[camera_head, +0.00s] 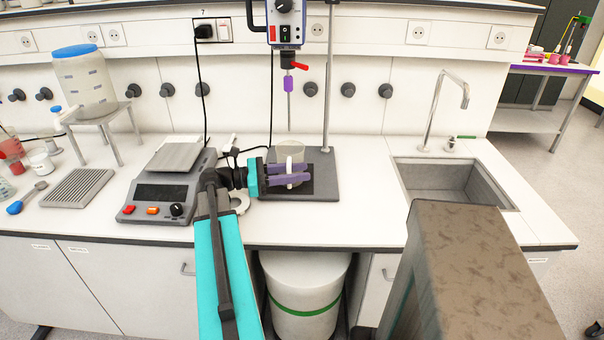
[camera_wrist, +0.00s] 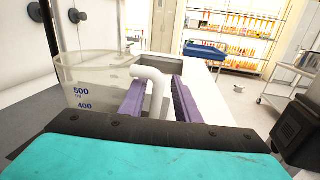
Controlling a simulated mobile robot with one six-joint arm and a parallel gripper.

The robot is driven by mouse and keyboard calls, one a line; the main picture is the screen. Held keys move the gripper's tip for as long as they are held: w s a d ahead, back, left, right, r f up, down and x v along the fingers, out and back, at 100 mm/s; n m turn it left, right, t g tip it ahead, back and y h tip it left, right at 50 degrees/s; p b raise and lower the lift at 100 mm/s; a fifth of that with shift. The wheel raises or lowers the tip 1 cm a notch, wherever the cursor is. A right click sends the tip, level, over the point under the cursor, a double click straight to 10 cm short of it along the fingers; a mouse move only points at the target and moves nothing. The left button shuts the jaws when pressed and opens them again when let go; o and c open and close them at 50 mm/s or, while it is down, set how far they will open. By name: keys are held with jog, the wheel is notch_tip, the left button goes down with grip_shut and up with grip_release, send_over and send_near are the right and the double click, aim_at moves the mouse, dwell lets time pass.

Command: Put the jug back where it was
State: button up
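The jug (camera_head: 288,149) is a clear beaker-like vessel with a white handle. It is upright over the dark base plate of the stirrer stand, below the stirrer's rod; I cannot tell if it touches the plate. In the wrist view the jug (camera_wrist: 85,85) shows blue 500 and 400 marks at the left, and its white handle is in the middle. My gripper (camera_head: 288,174) has purple fingers, one on each side of the handle.
A balance (camera_head: 160,190) with a grey pan stands left of the jug. The stirrer (camera_head: 286,22) hangs above on a stand with a base plate (camera_head: 322,185). A sink (camera_head: 450,182) with a tap is at the right. A rack (camera_head: 78,188) lies at the left. The counter between stand and sink is clear.

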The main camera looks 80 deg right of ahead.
jog(key=b+v, duration=0.1)
jog(key=v, duration=0.9)
jog(key=shift+w+a, duration=0.15)
jog(key=shift+w, duration=0.1)
dwell(0.4)
